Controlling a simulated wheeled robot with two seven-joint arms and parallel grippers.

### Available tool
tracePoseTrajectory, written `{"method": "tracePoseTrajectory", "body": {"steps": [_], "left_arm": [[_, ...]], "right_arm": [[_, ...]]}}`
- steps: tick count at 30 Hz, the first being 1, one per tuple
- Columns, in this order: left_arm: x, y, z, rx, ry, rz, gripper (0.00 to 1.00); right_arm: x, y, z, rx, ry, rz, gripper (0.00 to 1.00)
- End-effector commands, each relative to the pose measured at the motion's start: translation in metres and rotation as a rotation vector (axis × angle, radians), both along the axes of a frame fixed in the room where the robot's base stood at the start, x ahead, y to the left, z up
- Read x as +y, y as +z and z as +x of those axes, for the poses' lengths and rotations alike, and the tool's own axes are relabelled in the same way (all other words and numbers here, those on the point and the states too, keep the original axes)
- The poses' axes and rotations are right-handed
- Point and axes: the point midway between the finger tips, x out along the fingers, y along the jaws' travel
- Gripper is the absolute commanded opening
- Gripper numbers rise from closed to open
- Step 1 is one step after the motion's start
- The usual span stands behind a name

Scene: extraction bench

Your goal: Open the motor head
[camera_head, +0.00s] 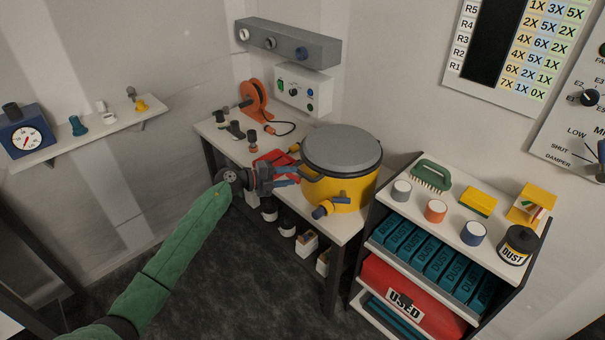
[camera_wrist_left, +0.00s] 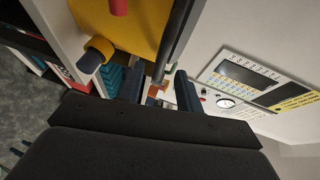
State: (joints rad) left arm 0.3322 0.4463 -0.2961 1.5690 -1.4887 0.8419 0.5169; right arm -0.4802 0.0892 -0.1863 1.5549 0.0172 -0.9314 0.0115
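The motor head looks to be the round grey lid (camera_head: 343,148) on the yellow drum (camera_head: 351,190), on the right end of the bench. The lid sits flat on the drum's rim. My left gripper (camera_head: 292,175) is just left of the drum, a little below the lid's rim. Its two fingers are apart in the left wrist view (camera_wrist_left: 162,88), with nothing clearly held between them. A dark bar (camera_wrist_left: 177,38) runs beside the yellow drum (camera_wrist_left: 135,25) above the fingers there. I cannot tell whether a finger touches the drum. My right gripper is not in view.
The bench (camera_head: 212,130) also holds an orange reel (camera_head: 253,100) and a red object (camera_head: 270,158) beside my gripper. A shelf unit (camera_head: 408,216) with cups, a brush and a dust can (camera_head: 518,245) stands close on the right. A control box (camera_head: 303,90) hangs behind the bench.

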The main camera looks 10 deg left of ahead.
Motion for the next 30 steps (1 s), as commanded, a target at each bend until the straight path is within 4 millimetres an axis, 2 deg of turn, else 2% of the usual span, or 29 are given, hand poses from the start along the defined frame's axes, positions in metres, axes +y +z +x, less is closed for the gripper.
{"method": "tracePoseTrajectory", "body": {"steps": [6, 10, 15, 24, 26, 30], "left_arm": [[-0.027, -0.002, 0.016, -0.001, -0.001, -0.003, 0.36], [-0.037, -0.005, 0.023, 0.000, 0.001, -0.002, 0.36], [-0.044, -0.008, 0.027, -0.001, 0.001, 0.000, 0.36], [-0.046, -0.009, 0.028, -0.002, 0.001, 0.000, 0.36], [-0.046, -0.009, 0.028, -0.002, 0.001, 0.000, 0.26], [-0.046, -0.009, 0.028, -0.001, 0.001, 0.000, 0.00]], "right_arm": [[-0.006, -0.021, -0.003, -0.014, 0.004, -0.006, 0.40], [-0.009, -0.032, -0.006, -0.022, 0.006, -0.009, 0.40], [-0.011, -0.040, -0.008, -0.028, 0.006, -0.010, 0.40], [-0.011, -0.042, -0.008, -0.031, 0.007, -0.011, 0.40], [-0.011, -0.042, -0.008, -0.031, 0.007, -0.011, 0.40], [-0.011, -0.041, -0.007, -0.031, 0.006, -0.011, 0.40]]}}
